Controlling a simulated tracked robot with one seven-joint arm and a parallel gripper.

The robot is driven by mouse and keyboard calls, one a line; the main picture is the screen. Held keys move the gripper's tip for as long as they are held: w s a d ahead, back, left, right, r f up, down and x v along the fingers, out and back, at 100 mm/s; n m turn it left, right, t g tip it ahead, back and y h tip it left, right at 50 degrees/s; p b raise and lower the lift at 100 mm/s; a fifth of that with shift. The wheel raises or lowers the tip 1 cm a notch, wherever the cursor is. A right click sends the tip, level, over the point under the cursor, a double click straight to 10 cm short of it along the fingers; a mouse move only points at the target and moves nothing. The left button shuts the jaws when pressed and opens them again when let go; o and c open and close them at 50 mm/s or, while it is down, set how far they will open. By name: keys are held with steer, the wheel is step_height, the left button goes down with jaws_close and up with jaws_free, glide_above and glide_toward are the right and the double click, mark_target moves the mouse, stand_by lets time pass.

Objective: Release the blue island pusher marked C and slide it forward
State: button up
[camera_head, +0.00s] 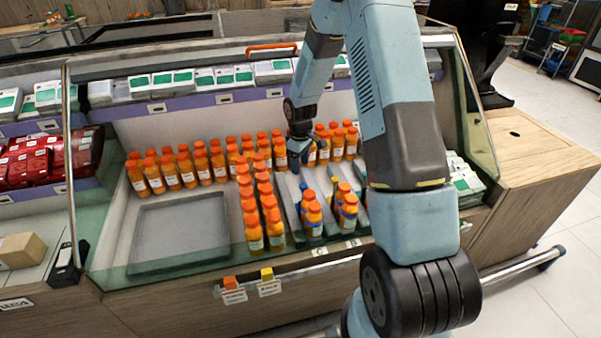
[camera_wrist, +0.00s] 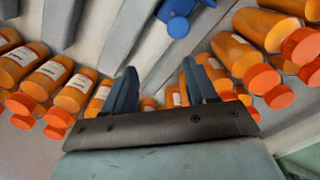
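In the wrist view a blue knobbed piece (camera_wrist: 178,22), which looks like a pusher, sits on the grey shelf surface at the top, beyond my fingertips. No letter C is readable on it. In the head view small blue parts show among the bottles right of centre, but which is the pusher is unclear. My gripper (camera_head: 300,150) hangs low over the shelf behind these bottles. In the wrist view my gripper (camera_wrist: 160,82) has its two dark fingers spread apart, with nothing held between them and bottles behind.
An empty grey tray (camera_head: 180,235) lies at the left of the case. Glass panels and a front rail bound the case. My arm hides part of the right side.

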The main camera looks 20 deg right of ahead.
step_height(320, 180, up, 8)
stand_by(0.4)
steer(key=s+d+r+m+t, duration=0.1)
steer(key=s+r+m, duration=0.1)
steer(key=s+r, duration=0.7)
steer(key=s+r+m+t, duration=0.2)
steer(key=s+r, duration=0.3)
steer(key=r, duration=0.8)
steer(key=s+r+m+t, duration=0.1)
steer(key=s+r, duration=0.3)
steer(key=s, duration=0.6)
steer(key=s+r+m+t, duration=0.1)
steer(key=s+r+m, duration=0.3)
steer(key=s, duration=0.7)
steer(key=shift+d+t, duration=0.3)
